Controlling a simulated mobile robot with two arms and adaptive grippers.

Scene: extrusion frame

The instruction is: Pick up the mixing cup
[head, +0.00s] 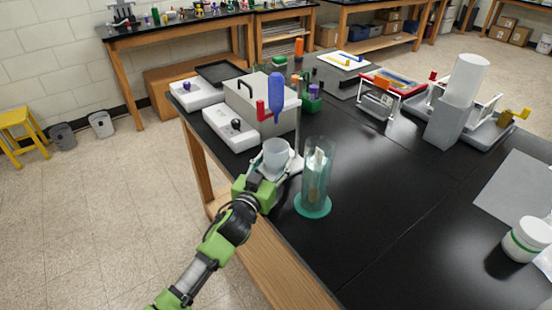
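A pale, translucent cup (277,154), which looks like the mixing cup, is upright near the left edge of the black table. My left gripper (270,169) reaches in from the front left, with its fingers at the lower part of the cup, one to each side. I cannot tell whether the fingers press on the cup, or whether its base rests on anything, because the gripper hides it. My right gripper is not in view.
A clear cylinder with a teal base (313,207) stands close to the right of the cup. A stand with a blue bottle (276,91) and a grey box (244,101) is behind it. The black table (385,215) is clear toward the front middle. A white jar (528,239) is at the right.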

